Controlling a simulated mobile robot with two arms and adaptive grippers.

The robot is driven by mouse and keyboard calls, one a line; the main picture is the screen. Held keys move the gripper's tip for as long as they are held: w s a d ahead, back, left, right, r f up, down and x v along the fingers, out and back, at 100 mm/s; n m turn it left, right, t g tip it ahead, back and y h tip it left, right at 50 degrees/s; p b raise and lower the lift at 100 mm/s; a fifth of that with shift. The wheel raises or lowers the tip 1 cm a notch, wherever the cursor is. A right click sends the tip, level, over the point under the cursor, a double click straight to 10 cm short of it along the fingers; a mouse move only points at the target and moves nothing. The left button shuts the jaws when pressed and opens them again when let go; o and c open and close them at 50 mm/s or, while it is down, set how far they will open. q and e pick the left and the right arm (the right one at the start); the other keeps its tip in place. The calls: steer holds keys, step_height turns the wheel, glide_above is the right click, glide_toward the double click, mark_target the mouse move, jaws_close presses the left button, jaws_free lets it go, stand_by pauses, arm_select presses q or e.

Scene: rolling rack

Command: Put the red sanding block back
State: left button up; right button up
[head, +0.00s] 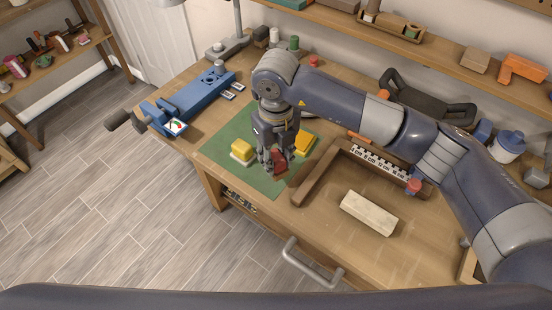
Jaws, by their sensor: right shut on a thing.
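The red sanding block (280,161) is between the fingers of my right gripper (275,165), low over the green mat (227,140) near its right part. The gripper points down and is shut on the block. I cannot tell whether the block touches the mat. A yellow block on a pale base (242,150) sits on the mat to the left of the gripper. An orange-yellow block (304,143) sits to the right, partly hidden by the gripper. My left gripper does not show.
A blue vise (195,98) stands at the bench's left end. A wooden frame (320,170) with a checkered strip (380,162) lies right of the mat. A pale wood block (369,212) lies on the bench in front of it. A shelf (440,55) runs along the back.

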mark_target(276, 165)
steer(key=shift+w+f, duration=0.2)
step_height(276, 165, down, 3)
steer(key=shift+p, duration=1)
steer(key=shift+f, duration=0.1)
steer(key=shift+f+b, duration=0.2)
steer(key=shift+b, duration=0.15)
steer(key=o, duration=1)
steer(key=shift+r, duration=0.1)
steer(key=shift+o, duration=0.2)
steer(key=shift+r, duration=0.1)
